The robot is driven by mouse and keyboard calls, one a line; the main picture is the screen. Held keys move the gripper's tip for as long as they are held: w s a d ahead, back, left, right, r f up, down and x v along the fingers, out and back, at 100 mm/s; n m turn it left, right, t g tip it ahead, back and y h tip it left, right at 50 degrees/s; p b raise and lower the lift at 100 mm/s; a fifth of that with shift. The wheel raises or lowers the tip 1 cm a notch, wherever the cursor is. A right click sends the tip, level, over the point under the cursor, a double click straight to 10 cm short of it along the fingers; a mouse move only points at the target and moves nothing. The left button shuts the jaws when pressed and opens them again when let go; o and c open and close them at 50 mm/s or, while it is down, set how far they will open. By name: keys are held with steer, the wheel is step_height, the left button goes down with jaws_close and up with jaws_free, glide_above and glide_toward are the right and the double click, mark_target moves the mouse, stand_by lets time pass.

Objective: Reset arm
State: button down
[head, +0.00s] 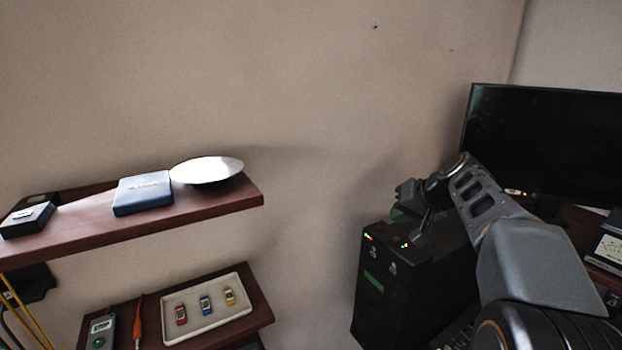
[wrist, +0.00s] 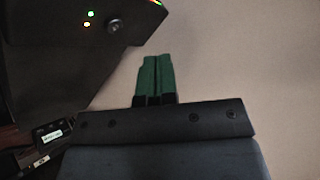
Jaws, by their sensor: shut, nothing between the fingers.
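My arm reaches in from the lower right of the head view and extends over the black cabinet. My gripper (wrist: 158,75) shows in the wrist view with its two green fingers side by side and touching, with nothing between them. In the head view its fingers are mostly hidden behind my wrist. The black cabinet (head: 385,290) has small lit lights and a green label on its front. Its corner also shows at the upper left of the wrist view (wrist: 60,60), with lights and a round knob.
A dark monitor (head: 550,140) stands at the right. At the left, an upper shelf (head: 90,225) holds a blue box (head: 143,193) and a white dish (head: 206,168). A lower shelf (head: 262,312) holds a tray (head: 207,327) of small coloured items. The wall between is bare.

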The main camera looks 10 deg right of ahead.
steer(key=s+a+f+n+g+h, duration=0.1)
steer(key=s+a+f+h, duration=0.1)
steer(key=s+a+f, duration=0.2)
steer(key=s+a+f+n+g+h, duration=0.1)
steer(key=s+a+f, duration=0.4)
steer(key=s+f, duration=0.6)
steer(key=s+g+h, duration=0.1)
steer(key=s, duration=0.4)
steer(key=shift+s+a+n, duration=0.3)
steer(key=shift+s+n, duration=0.05)
steer(key=shift+n, duration=0.05)
